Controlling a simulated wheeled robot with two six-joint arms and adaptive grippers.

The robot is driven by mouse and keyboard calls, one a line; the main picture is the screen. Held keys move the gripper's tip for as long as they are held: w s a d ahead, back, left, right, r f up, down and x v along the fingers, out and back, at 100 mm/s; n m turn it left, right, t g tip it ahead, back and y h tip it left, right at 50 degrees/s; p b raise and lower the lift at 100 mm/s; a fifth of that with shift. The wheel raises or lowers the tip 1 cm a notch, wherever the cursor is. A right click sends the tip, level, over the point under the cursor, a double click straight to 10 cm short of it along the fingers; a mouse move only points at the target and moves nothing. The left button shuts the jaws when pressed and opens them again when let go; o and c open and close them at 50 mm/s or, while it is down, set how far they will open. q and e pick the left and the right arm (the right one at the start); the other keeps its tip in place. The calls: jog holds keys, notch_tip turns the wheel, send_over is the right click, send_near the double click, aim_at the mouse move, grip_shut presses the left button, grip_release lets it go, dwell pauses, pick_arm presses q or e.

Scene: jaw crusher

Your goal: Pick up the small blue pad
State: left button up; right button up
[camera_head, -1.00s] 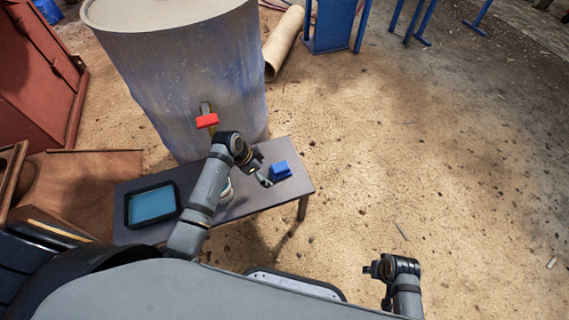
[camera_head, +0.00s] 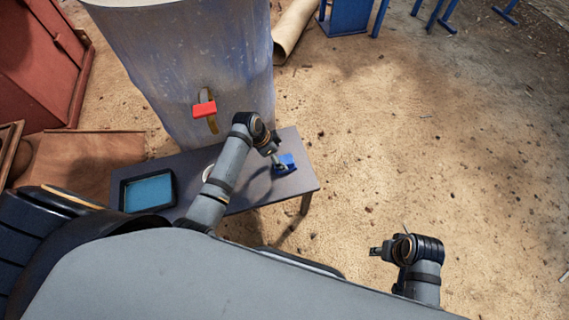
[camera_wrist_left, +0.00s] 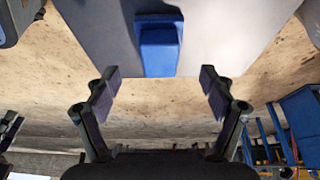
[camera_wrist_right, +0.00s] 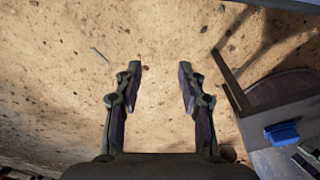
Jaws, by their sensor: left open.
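The small blue pad (camera_head: 289,160) sits near the right end of the grey table (camera_head: 300,180). My left gripper (camera_head: 279,163) is right beside it in the head view and partly covers it. In the left wrist view the pad (camera_wrist_left: 158,50) lies ahead, centred between the open, empty fingers (camera_wrist_left: 160,85). I cannot tell whether a finger touches it. My right gripper (camera_head: 376,251) hangs over bare ground; its fingers (camera_wrist_right: 158,80) are apart with nothing between them. The pad (camera_wrist_right: 282,132) also shows at the right of the right wrist view.
A black-rimmed tray with a blue surface (camera_head: 148,191) stands at the table's left end. A large grey-blue drum (camera_head: 190,60) with a red-handled tap (camera_head: 204,109) stands behind the table. A red cabinet (camera_head: 40,60) is at far left. The ground on the right is mostly clear.

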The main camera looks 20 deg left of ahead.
aim_at(284, 160)
pick_arm(q)
jog(key=b+x, duration=0.2)
jog(key=x, duration=0.2)
jog(key=shift+f, duration=0.2)
jog(key=shift+w+d+f, duration=0.1)
jog(key=shift+d+f, duration=0.1)
jog(key=shift+f, duration=0.2)
pick_arm(e)
jog(key=shift+a+f+t+y, duration=0.15)
jog(key=shift+a+t+y, duration=0.15)
jog(key=shift+a+t, duration=0.25)
pick_arm(q)
jog(key=c, duration=1.3)
jog(key=shift+o, duration=0.2)
jog(key=shift+r, duration=0.1)
pick_arm(e)
jog(key=shift+w, duration=0.1)
